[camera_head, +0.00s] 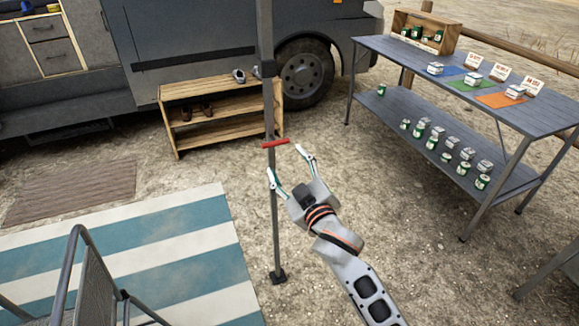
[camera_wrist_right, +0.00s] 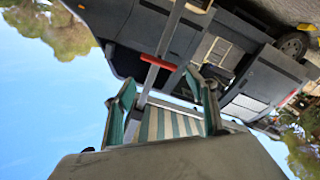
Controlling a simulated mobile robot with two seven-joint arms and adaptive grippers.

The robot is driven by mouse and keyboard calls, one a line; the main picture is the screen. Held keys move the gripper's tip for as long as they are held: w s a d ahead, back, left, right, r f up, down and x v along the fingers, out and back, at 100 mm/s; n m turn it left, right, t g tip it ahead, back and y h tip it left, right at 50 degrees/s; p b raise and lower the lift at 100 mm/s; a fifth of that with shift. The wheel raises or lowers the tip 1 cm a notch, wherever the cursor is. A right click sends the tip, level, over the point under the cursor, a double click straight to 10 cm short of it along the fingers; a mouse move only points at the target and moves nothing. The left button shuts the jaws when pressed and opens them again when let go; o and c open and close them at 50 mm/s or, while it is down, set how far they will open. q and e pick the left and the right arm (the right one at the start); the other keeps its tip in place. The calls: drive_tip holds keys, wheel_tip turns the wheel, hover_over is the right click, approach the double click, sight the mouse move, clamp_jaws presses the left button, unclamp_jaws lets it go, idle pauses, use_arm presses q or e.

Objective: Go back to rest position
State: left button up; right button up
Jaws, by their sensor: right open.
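My right gripper (camera_head: 286,162) is open and empty, in the middle of the head view. Its two fingers are spread and point up towards a grey upright pole (camera_head: 274,215). A red bar (camera_head: 275,143) crosses the pole just beyond the fingertips. I cannot tell whether either finger touches the pole or the bar. My left gripper is in neither view.
A wooden shoe rack (camera_head: 218,88) with shoes stands by the grey van (camera_head: 190,40). A two-level table (camera_head: 500,105) with cans and small boxes stands at right. A striped mat (camera_head: 190,205) and a metal chair (camera_head: 95,285) are at lower left. Bare ground lies between.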

drive_tip(key=shift+s+d, duration=0.1)
drive_tip(key=shift+s, duration=0.25)
use_arm(q)
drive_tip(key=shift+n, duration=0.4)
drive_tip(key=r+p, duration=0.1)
drive_tip(key=p, duration=0.2)
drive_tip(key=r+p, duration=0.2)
drive_tip(key=p, duration=0.1)
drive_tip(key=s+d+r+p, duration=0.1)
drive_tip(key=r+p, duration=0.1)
drive_tip(key=p, duration=0.1)
use_arm(e)
drive_tip(key=s+d+f+m+g+h, duration=0.1)
drive_tip(key=s+d+f, duration=0.4)
drive_tip(key=s, duration=0.7)
drive_tip(key=s+d+f+m+g+h, duration=0.1)
drive_tip(key=s+d+f+m+g, duration=0.2)
drive_tip(key=s+d+f, duration=0.3)
drive_tip(key=s+d+f+m+g+h, duration=0.1)
drive_tip(key=s+d+f, duration=0.4)
drive_tip(key=s+f, duration=0.6)
drive_tip(key=s+g, duration=0.1)
drive_tip(key=s, duration=0.6)
drive_tip(key=shift+d+m+g, duration=0.25)
drive_tip(key=shift+m+g, duration=0.05)
drive_tip(key=shift+m, duration=0.1)
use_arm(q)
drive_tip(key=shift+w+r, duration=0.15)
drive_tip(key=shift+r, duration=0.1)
